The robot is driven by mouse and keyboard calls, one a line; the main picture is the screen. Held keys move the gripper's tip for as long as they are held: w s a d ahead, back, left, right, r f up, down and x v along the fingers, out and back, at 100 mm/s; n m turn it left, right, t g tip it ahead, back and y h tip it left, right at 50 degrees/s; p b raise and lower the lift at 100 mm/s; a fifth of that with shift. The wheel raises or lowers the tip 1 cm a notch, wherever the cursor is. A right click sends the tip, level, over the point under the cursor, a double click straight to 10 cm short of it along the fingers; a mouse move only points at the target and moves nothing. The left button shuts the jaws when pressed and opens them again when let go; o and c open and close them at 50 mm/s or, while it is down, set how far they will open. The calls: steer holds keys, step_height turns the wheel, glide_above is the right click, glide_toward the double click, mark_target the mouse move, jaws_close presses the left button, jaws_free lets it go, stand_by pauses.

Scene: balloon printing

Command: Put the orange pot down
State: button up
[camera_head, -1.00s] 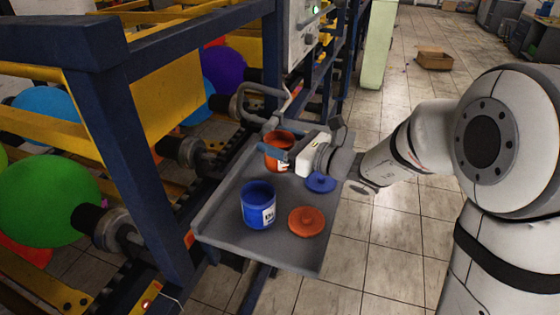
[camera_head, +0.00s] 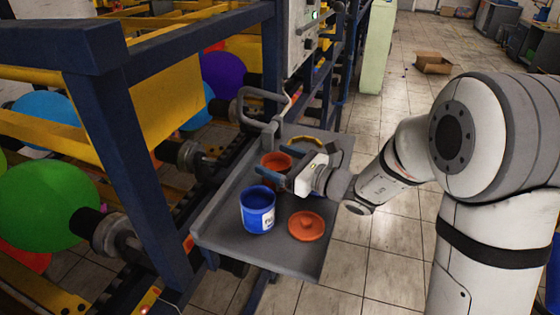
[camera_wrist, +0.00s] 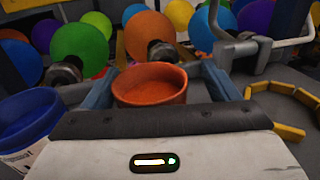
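The orange pot (camera_head: 275,160) is an open round tub on the grey tray (camera_head: 225,212), behind the blue pot (camera_head: 257,210). In the wrist view the orange pot (camera_wrist: 150,86) is upright between the two fingers of my gripper (camera_wrist: 160,85). It is close to the left finger, and a narrow gap shows on the right, so the fingers look open around it. In the head view my gripper (camera_head: 278,180) reaches in from the right, one finger crossing in front of the pot. The pot's base is hidden, so its contact with the tray is not clear.
An orange lid (camera_head: 306,226) lies on the tray at the front right. A yellow ring (camera_head: 312,142) is at the back. A grey bent pipe (camera_head: 262,108) stands at the tray's back left. The blue pot stands close to my gripper.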

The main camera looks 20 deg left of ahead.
steer(key=shift+o, duration=0.2)
steer(key=shift+r, duration=0.2)
steer(key=shift+d+f, duration=0.1)
steer(key=shift+d, duration=0.25)
steer(key=b+v, duration=0.1)
steer(key=v, duration=1)
steer(key=shift+s+d, duration=0.1)
steer(key=shift+s, duration=0.1)
